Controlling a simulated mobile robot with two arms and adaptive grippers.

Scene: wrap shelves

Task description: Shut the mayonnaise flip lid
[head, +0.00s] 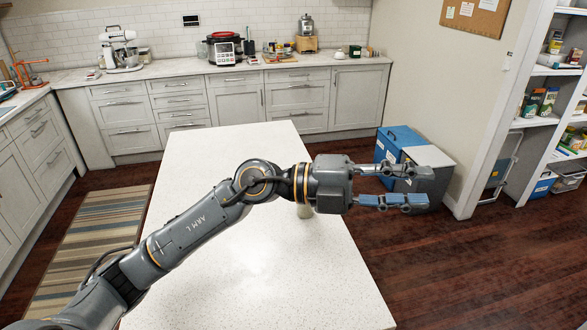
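My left gripper (418,188) reaches across the white island from the left. Its two fingers are apart with nothing between them, and they point right, past the island's right edge. A small pale object (305,211) shows just below my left wrist, over the island top. The wrist hides most of it, so I cannot tell whether it is the mayonnaise bottle, and no lid can be made out. My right gripper is not in view.
The white island top (230,160) looks otherwise clear. Blue and grey bins (400,142) stand on the floor beyond its right side. Stocked pantry shelves (541,124) are at the far right. A back counter (172,69) holds a mixer and a cooker.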

